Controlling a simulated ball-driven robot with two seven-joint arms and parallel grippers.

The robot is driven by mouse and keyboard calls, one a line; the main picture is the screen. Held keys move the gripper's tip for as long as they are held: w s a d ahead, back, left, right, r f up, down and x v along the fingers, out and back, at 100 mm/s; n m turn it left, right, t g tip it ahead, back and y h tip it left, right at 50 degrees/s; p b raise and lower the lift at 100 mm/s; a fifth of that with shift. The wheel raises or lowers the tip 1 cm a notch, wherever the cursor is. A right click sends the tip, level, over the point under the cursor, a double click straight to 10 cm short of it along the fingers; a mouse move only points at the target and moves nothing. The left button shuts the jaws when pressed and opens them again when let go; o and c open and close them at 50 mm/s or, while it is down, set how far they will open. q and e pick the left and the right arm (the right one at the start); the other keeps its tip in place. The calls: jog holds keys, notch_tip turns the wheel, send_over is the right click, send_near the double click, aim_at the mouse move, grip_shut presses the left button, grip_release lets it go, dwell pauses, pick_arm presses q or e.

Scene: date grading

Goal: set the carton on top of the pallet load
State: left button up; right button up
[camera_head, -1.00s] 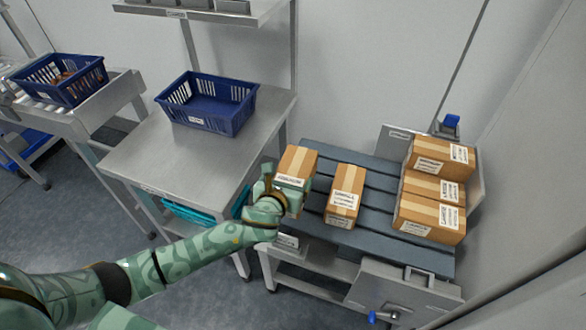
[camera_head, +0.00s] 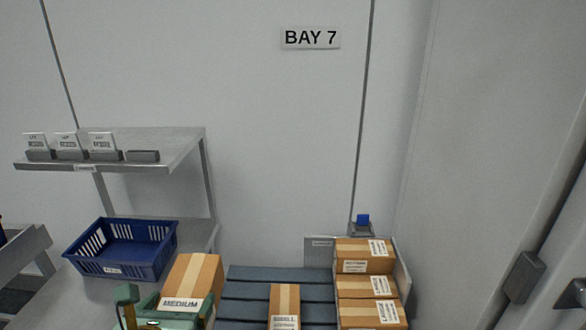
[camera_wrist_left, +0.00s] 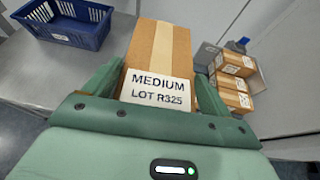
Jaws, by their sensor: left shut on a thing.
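My left gripper (camera_head: 170,308) is shut on a brown carton (camera_head: 192,282) with a white MEDIUM label. In the left wrist view the carton (camera_wrist_left: 158,48) sits between the two green fingers and its label reads MEDIUM LOT R325. It appears held up near the left side of the slatted grey-blue pallet (camera_head: 248,290). A carton labelled SMALL (camera_head: 285,300) stands on the middle of the pallet. Cartons are stacked at the pallet's right side, with a top carton (camera_head: 362,257) highest. The stack's lower end is cut off. My right gripper is not in view.
A blue basket (camera_head: 120,248) stands on the steel table left of the pallet. A shelf (camera_head: 180,150) with small label holders is above it. A grey panel (camera_head: 319,252) and a blue-topped fixture (camera_head: 362,222) stand behind the stack. The wall bears a BAY 7 sign (camera_head: 311,38).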

pick_arm(q)
jog(key=r, duration=0.2)
jog(key=s+r, duration=0.1)
jog(key=shift+a+r, duration=0.1)
jog(key=shift+a, duration=0.15)
jog(key=shift+a+f, duration=0.1)
jog(key=shift+f, duration=0.1)
